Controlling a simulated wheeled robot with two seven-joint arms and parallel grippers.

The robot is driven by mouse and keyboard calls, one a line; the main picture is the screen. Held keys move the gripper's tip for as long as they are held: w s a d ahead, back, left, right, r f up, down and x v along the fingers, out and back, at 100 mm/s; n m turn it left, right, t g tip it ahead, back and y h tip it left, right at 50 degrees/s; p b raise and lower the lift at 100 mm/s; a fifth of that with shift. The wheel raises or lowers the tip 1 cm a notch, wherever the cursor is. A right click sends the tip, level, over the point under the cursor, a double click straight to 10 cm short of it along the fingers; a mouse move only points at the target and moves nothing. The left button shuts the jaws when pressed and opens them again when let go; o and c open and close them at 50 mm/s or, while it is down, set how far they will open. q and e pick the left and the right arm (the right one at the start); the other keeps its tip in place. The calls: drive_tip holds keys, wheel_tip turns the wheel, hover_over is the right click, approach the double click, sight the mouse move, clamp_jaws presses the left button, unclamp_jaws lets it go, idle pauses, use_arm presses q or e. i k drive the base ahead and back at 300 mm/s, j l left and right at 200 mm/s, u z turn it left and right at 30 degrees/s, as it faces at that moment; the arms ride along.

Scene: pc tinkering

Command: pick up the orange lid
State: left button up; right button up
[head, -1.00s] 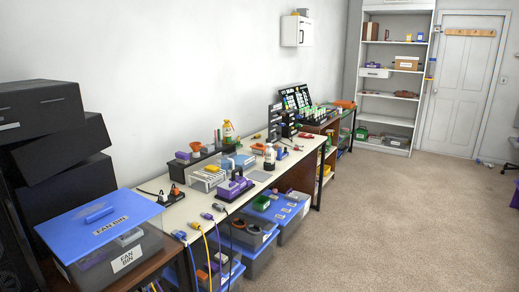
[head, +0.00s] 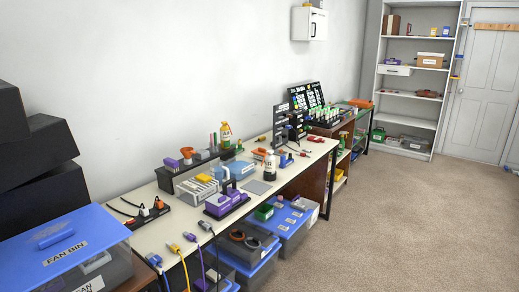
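Several orange things show in the head view, too small to tell surely which is the orange lid. A flat, wide orange piece (head: 360,103) lies on the far end of the bench row, by the wall. A small orange funnel-like piece (head: 187,152) stands on a black block on the near bench. Another low orange piece (head: 260,152) lies farther along that bench, near a blue box. Neither of my grippers is in view.
The white bench (head: 150,235) runs along the left wall, crowded with tools and bottles. Blue-lidded bins (head: 292,217) sit beneath it. A fan bin (head: 65,250) stands near left. White shelves (head: 410,105) stand at the back. The carpet (head: 400,220) at right is clear.

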sight(261, 151)
drive_tip(key=i+l+u, duration=0.1)
drive_tip(key=i+l, duration=0.55)
drive_tip(key=i+l+u, duration=0.15)
drive_tip(key=i+l, duration=0.45)
drive_tip(key=i+l+u, duration=0.15)
drive_tip(key=l, duration=0.35)
drive_tip(key=i+l, duration=0.4)
drive_tip(key=i+l+u, duration=0.15)
drive_tip(key=l, duration=0.25)
drive_tip(key=i+l, duration=0.35)
drive_tip(key=l+u, duration=0.05)
